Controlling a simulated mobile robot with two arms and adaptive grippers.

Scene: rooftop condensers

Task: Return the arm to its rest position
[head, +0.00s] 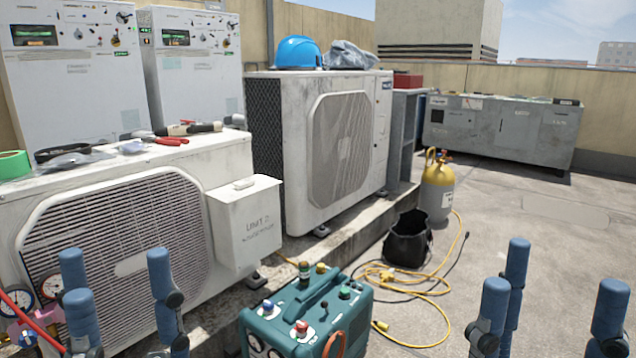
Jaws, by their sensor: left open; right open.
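My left gripper (117,270) is at the lower left, its blue fingers pointing up and spread apart. It is open and empty, in front of the near condenser unit's grille. My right gripper (556,275) is at the lower right, also with blue fingers up and spread. It is open and empty, over the bare rooftop floor. Most of both arms lies below the picture's edge, so their full posture is hidden.
The near condenser (130,187) fills the left, with tools on top. A teal machine (308,312) stands between my grippers. Beyond it are a black bag (408,240), a yellow hose (440,285) and a yellow-topped cylinder (437,190). Floor at right is clear.

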